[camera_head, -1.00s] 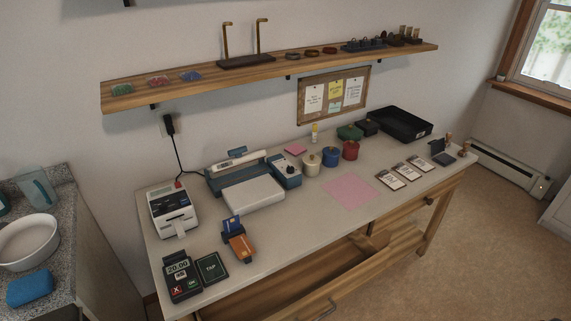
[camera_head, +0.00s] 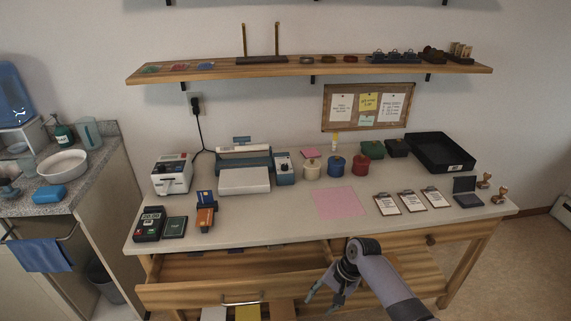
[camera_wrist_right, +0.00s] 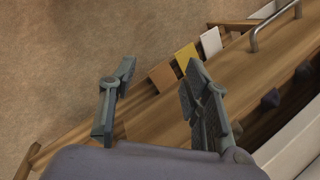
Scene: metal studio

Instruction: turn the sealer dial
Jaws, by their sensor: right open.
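The sealer (camera_head: 244,180) stands at the back left of the table, a teal and white device with a pale bar across its back. A blue control box (camera_head: 286,177) is at its right end, with a small dial (camera_head: 284,166) on it. The dial's setting is too small to read. My right gripper (camera_head: 326,294) is in front of the table, low by the open drawer, well apart from the sealer. In the right wrist view its two fingers (camera_wrist_right: 160,72) are spread with nothing between them. My left gripper is not in view.
A white label printer (camera_head: 172,175) stands left of the sealer. Cream, blue and red pots (camera_head: 335,168) stand to its right. A card terminal (camera_head: 149,224) is at the front left. The drawer front (camera_head: 210,294) is pulled out.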

